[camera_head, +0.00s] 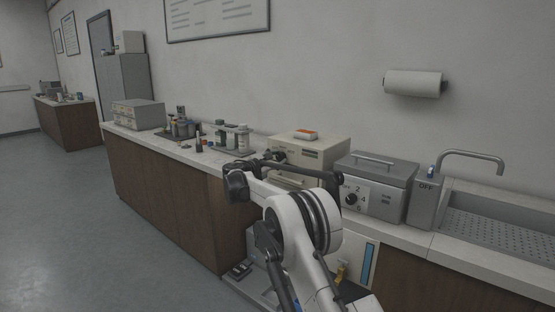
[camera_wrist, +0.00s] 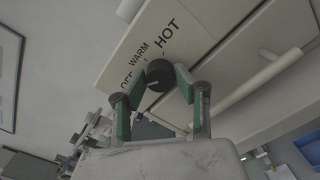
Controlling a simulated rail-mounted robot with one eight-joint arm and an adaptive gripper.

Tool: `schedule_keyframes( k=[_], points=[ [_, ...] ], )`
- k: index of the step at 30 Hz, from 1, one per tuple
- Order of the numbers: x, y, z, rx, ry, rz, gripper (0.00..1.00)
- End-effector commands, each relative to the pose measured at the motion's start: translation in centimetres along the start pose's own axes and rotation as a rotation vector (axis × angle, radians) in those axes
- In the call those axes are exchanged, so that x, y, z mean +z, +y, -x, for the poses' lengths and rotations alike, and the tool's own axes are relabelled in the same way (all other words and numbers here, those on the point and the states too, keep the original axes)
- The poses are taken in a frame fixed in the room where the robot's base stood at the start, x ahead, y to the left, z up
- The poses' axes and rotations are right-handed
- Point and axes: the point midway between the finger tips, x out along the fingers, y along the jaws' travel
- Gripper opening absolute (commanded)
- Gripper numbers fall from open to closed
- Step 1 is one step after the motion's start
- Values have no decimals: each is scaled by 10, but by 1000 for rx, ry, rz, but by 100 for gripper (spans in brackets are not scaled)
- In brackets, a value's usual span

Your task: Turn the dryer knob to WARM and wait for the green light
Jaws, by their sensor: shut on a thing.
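The dryer (camera_head: 322,151) is a beige box on the counter in the head view, with its front partly covered by my arm. In the wrist view its pale panel (camera_wrist: 203,36) carries the labels OFF, WARM and HOT around a round black knob (camera_wrist: 159,74). My gripper (camera_wrist: 157,80) is shut on the knob, with a green-padded finger on each side of it. I cannot tell for sure which label the knob's mark points to. In the head view my gripper (camera_head: 270,162) is at the dryer's front left, and the knob is hidden there. I see no lit green light.
A grey box (camera_head: 381,184) with its own numbered dial stands right of the dryer, then a sink (camera_head: 497,229) with a tap. An orange-topped item (camera_head: 306,134) lies on the dryer. Bottles (camera_head: 242,138) and small parts crowd the counter to the left.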

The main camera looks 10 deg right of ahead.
Motion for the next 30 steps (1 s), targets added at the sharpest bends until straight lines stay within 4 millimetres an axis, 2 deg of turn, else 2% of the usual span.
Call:
schedule_keyframes(
  k=[8, 30],
  points=[
    [0, 0, 0, 0, 0, -159, 2],
    [0, -1, 0, 0, 0, -814, 2]
  ],
)
